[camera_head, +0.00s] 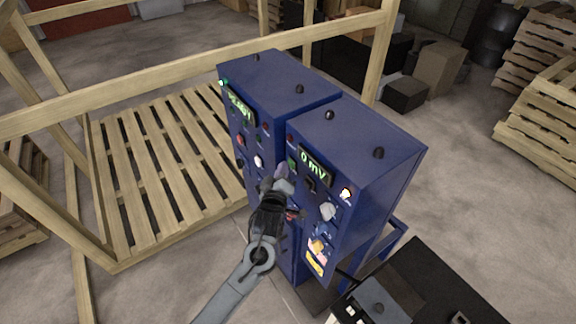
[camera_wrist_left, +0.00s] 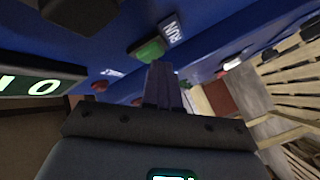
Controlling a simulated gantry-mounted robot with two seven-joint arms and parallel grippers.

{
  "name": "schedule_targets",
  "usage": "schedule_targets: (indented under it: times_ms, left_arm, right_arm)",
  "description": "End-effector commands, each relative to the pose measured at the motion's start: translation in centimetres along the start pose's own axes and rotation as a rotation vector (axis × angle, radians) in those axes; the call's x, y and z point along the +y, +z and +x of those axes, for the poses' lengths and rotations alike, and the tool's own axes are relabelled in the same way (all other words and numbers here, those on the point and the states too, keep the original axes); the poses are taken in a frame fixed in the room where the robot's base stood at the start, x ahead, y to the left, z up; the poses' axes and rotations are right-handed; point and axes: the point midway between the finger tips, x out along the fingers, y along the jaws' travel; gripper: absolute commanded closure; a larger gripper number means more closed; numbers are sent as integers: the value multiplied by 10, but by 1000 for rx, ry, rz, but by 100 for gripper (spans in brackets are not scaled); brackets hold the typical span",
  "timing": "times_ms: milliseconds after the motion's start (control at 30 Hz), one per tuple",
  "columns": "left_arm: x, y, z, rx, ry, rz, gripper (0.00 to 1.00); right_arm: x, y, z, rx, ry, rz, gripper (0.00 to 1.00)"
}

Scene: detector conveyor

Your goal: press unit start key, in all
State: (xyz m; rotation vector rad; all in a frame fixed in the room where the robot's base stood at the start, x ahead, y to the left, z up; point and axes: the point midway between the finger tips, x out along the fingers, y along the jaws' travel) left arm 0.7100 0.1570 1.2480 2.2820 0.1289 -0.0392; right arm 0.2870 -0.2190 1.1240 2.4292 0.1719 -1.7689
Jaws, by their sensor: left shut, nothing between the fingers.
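Two blue detector units stand side by side, a left unit (camera_head: 262,84) and a right unit (camera_head: 375,150). The right unit has a lit display (camera_head: 314,166) reading "0 mV". A green key (camera_head: 292,164) sits left of that display; in the left wrist view the green key (camera_wrist_left: 148,50) is beside a "RUN" label (camera_wrist_left: 172,30). My left gripper (camera_head: 281,172) is shut and empty, in front of the right unit's panel near the key. In the left wrist view its fingertips (camera_wrist_left: 161,68) are close to the key; I cannot tell whether they touch. My right gripper is not in view.
Other knobs and buttons crowd the panels, including a white knob (camera_head: 328,211) and a lit lamp (camera_head: 346,194). The left unit's display (camera_head: 241,107) is also lit. A wooden frame (camera_head: 200,67) and a pallet (camera_head: 165,150) stand at left. Dark equipment (camera_head: 425,285) is at lower right.

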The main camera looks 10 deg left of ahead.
Motion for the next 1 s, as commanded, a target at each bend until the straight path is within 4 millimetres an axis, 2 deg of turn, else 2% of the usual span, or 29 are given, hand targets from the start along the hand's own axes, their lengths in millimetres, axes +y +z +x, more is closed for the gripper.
schedule_targets:
  times_ms: [600,1000]
  left_arm:
    - [-8,-8,-12,-2,0,0,100]
    - [-10,-9,-14,-1,0,0,100]
  right_arm:
    - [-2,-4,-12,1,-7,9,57]
    - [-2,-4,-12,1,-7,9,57]
